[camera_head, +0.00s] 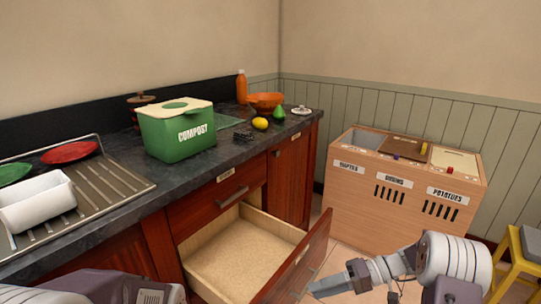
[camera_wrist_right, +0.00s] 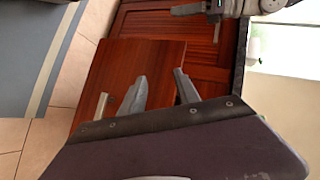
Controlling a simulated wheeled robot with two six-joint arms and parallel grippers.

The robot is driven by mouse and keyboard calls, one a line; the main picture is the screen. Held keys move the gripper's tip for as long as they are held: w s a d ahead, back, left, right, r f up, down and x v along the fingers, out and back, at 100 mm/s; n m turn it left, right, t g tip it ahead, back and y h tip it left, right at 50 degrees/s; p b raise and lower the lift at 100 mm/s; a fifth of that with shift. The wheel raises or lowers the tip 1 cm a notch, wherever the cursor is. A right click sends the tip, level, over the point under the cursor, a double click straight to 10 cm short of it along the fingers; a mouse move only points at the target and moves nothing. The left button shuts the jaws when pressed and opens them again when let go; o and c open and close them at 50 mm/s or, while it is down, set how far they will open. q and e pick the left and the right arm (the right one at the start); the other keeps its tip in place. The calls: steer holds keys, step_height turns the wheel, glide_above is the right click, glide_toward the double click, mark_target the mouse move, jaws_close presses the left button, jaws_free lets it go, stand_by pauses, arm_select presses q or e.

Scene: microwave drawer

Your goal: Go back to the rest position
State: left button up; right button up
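The drawer (camera_head: 238,252) under the counter stands pulled out, its pale inside empty. Its red-brown front also shows in the right wrist view (camera_wrist_right: 135,65), with a silver handle (camera_wrist_right: 100,106). My right gripper (camera_head: 322,286) is in front of the drawer front, apart from it in the head view. In the right wrist view its two fingers (camera_wrist_right: 160,92) are spread with nothing between them. My left arm shows at the lower left of the head view, its gripper out of frame. Part of my left gripper (camera_wrist_right: 195,9) seems to show at the top of the right wrist view, cut off.
The counter holds a green compost bin (camera_head: 178,133), a dish rack (camera_head: 100,195), an orange bowl (camera_head: 266,101), a bottle (camera_head: 241,87) and fruit. A wooden bin unit (camera_head: 400,195) stands at the right, with a yellow stool (camera_head: 518,262) beside it. Some tiled floor is clear.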

steer(key=s+a+n+g+h, duration=0.1)
steer(key=s+a+h, duration=0.1)
steer(key=s+h, duration=0.3)
steer(key=s+a+n+g+h, duration=0.1)
steer(key=s+a+h, duration=0.15)
steer(key=s, duration=0.35)
steer(key=s+d+f+m+t+h, duration=0.3)
steer(key=s+d+f+h, duration=0.25)
steer(key=d, duration=0.25)
step_height(320, 180, up, 28)
steer(key=w+d+m+t+p, duration=0.1)
steer(key=w+m+p, duration=0.1)
steer(key=p, duration=2.6)
steer(key=shift+w+r+h, duration=0.25)
steer(key=shift+w+h, duration=0.05)
steer(key=shift+w, duration=0.15)
